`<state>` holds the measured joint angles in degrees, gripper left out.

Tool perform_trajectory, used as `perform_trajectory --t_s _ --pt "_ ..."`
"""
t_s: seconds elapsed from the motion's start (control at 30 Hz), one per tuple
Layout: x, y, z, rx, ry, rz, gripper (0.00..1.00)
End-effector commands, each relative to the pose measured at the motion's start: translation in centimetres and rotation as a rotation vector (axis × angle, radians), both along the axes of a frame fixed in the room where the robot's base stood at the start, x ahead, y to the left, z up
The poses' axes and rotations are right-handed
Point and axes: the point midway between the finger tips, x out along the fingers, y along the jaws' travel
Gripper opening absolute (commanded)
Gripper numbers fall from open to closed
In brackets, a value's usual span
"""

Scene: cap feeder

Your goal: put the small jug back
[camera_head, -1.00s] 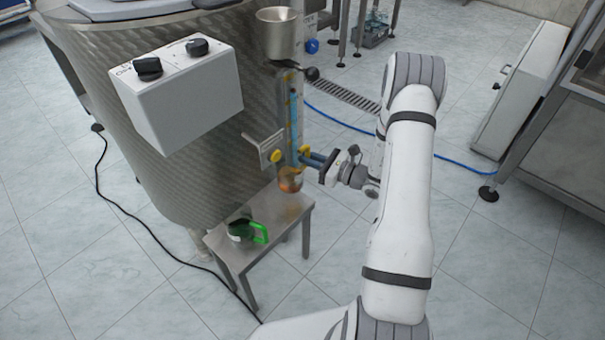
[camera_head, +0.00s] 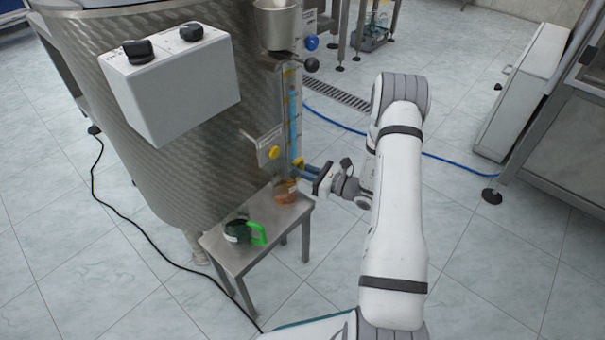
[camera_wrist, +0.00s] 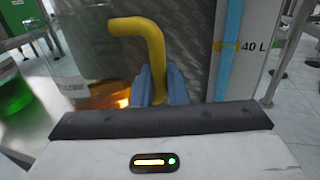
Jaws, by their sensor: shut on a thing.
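The small jug (camera_head: 285,191) is clear, with amber liquid low inside and a yellow handle (camera_wrist: 140,28). It is upright at the far right end of the small metal table (camera_head: 240,283); I cannot tell whether its base touches the top. My gripper (camera_head: 302,171) reaches in from the right. In the wrist view its blue fingers (camera_wrist: 157,86) are shut on the yellow handle, with the jug's clear body (camera_wrist: 95,60) at the left.
The big metal tank (camera_head: 180,150) with its white control box (camera_head: 175,95) stands close behind the table. A metal funnel (camera_head: 277,28) and a sight tube (camera_head: 294,115) are above the jug.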

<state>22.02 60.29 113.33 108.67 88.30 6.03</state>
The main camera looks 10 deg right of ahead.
Motion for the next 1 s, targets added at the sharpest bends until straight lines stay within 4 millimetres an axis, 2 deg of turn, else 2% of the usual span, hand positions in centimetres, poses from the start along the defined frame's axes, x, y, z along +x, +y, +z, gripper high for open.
perform_trajectory --t_s 0.27,0.3,0.57,0.87,1.0 --pt "0.0 0.0 -0.2 0.000 0.000 0.001 0.00" --pt "0.0 0.0 -0.2 0.000 0.000 0.001 0.15" --pt "0.0 0.1 -0.2 0.000 0.000 0.002 0.35" --pt "0.0 0.1 0.4 0.000 0.000 0.002 0.35" --pt "-1.2 -1.5 0.3 0.001 0.002 -0.002 0.35"
